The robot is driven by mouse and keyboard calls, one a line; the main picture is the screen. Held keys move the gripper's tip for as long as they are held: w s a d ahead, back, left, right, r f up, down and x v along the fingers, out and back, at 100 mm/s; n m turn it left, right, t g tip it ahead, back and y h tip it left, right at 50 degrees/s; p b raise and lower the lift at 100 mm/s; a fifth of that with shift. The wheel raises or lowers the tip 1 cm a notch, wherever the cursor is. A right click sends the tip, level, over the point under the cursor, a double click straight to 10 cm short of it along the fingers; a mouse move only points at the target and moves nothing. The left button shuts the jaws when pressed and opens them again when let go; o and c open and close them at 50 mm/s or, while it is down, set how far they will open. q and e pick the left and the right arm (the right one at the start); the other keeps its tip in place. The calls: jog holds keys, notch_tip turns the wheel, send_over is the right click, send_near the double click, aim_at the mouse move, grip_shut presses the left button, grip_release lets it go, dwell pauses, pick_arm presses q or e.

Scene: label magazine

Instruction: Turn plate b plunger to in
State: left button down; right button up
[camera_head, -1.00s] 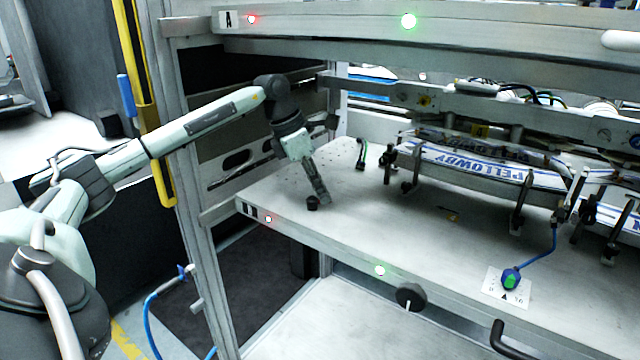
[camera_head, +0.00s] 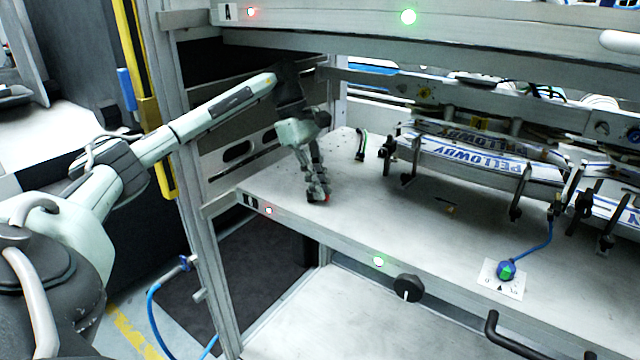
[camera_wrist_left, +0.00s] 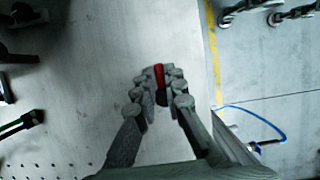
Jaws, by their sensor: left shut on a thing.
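The plate b plunger appears to be the small black and red knob standing at the left front of the lower shelf (camera_head: 440,232), close to a plate marked with a letter (camera_head: 250,200). In the left wrist view its red part (camera_wrist_left: 159,76) sticks out between the fingertips, with a dark part just below. My left gripper (camera_head: 318,196) points down at the shelf and is shut on this knob; the gripper also shows in the left wrist view (camera_wrist_left: 160,88). The fingers hide most of the knob, so I cannot tell its setting. My right gripper is in neither view.
A blue and green knob (camera_head: 506,270) sits on a white label at the front right. A black dial (camera_head: 408,288) is below the shelf's front edge. Black clamps and PELLOWBY strips (camera_head: 480,158) stand at the back right. An upright post (camera_head: 190,170) is left of my gripper.

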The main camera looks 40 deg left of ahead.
pick_arm(q)
jog(key=shift+m, duration=0.3)
jog(key=c, duration=1.6)
grip_release()
